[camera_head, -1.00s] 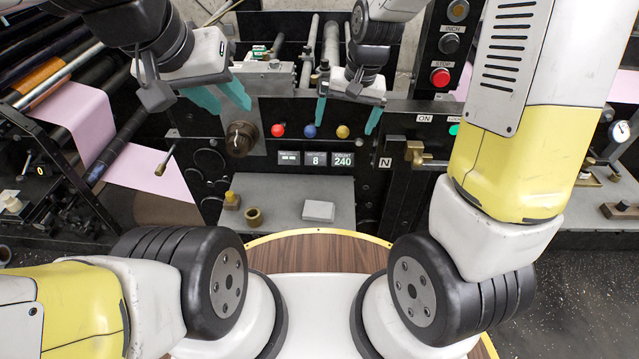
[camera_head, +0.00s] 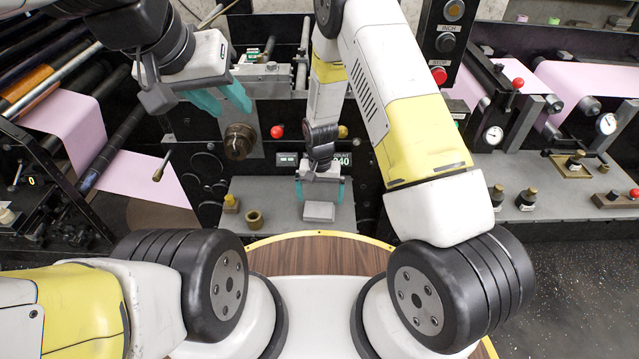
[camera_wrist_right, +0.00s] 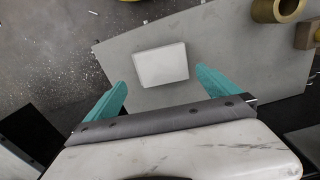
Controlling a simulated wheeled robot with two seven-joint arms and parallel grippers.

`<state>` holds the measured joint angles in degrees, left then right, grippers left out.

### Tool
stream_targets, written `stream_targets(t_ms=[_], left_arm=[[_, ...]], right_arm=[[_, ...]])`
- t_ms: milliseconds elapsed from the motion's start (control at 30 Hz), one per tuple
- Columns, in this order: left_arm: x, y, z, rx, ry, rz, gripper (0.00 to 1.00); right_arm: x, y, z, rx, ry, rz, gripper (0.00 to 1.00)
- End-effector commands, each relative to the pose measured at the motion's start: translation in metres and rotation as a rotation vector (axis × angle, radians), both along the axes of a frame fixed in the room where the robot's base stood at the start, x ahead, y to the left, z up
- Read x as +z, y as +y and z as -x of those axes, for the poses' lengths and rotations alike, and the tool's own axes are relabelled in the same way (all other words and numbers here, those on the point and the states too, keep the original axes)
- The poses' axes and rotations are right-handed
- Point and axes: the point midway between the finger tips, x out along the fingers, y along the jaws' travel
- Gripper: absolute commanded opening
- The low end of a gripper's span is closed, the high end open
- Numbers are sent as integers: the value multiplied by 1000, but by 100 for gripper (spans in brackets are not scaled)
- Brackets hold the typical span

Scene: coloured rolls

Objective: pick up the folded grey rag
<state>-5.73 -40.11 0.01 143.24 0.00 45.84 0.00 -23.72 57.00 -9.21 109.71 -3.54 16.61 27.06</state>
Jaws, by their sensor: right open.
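The folded grey rag (camera_head: 319,211) is a pale flat block lying on a grey shelf (camera_head: 270,190) below the press panel. In the right wrist view the rag (camera_wrist_right: 161,65) lies ahead of my right gripper (camera_wrist_right: 160,88), roughly between the lines of its two teal fingers and not touched by them. In the head view my right gripper (camera_head: 320,190) is open and empty, just above and behind the rag. My left gripper (camera_head: 222,100) is higher up at the left, near the press, with its teal fingers apart and nothing seen between them.
Control knobs, such as a red one (camera_head: 277,131), are on the panel behind. The shelf around the rag is bare.

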Motion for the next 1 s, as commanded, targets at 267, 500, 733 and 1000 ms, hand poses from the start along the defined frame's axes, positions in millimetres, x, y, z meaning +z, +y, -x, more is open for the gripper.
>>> stream_targets(t_ms=[267, 500, 733, 1000], left_arm=[[0, 0, 0, 0, 0, 0, 36], [0, 0, 0, 0, 0, 0, 36], [0, 0, 0, 0, 0, 0, 36], [0, 0, 0, 0, 0, 0, 36]], right_arm=[[-40, 1, 2, 0, 2, 1, 100], [-53, 2, 1, 0, -1, -1, 100], [-52, 2, 1, 0, -1, -1, 80], [-52, 2, 1, 0, 0, -1, 50]])
